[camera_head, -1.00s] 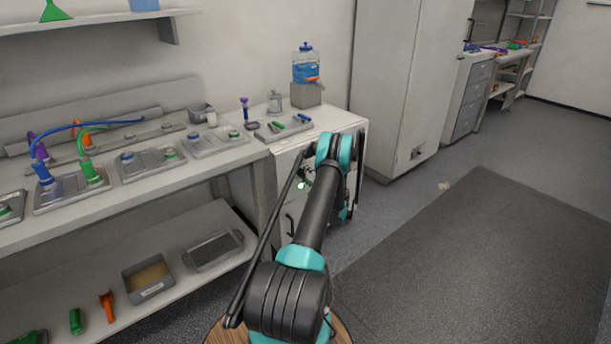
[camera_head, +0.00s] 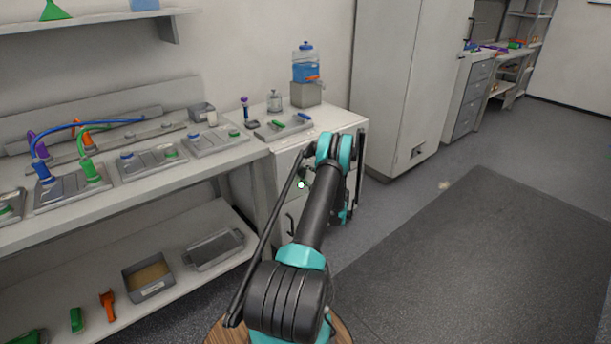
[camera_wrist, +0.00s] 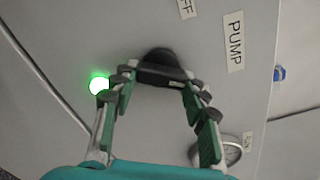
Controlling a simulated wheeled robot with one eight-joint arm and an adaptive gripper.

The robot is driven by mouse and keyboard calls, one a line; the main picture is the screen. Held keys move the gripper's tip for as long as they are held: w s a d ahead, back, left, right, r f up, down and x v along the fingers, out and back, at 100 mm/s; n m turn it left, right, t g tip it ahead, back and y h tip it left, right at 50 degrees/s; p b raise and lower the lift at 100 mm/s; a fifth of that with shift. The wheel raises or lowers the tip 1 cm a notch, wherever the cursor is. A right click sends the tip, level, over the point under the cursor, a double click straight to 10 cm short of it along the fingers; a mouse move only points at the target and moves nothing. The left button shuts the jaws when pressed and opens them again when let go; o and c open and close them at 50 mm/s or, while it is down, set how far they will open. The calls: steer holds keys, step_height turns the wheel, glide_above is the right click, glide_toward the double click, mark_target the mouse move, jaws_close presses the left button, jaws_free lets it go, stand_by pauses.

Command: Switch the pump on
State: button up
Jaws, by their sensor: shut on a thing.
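The pump switch is a black knob (camera_wrist: 160,60) on a light grey panel (camera_wrist: 110,30) in the wrist view. A PUMP label (camera_wrist: 234,42) stands to its right, a partly cut-off label ending in FF (camera_wrist: 187,8) above it, and a small ON label (camera_wrist: 248,141) at lower right. My gripper (camera_wrist: 161,77) has one finger on each side of the knob and is shut on it. A green lamp (camera_wrist: 98,86) glows left of the fingers; it also shows in the head view (camera_head: 301,184). My arm mostly hides the knob and gripper in the head view.
The panel is the front of a white cabinet (camera_head: 284,167) at the end of the bench. A tray (camera_head: 270,132) and a blue-lidded water container (camera_head: 306,68) stand on top. A tall grey cabinet (camera_head: 390,90) is at right, with open floor (camera_head: 450,250) before it.

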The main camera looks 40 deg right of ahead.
steer(key=shift+s+d, duration=0.1)
steer(key=o, duration=1.2)
steer(key=s, duration=1.2)
steer(key=shift+d, duration=0.4)
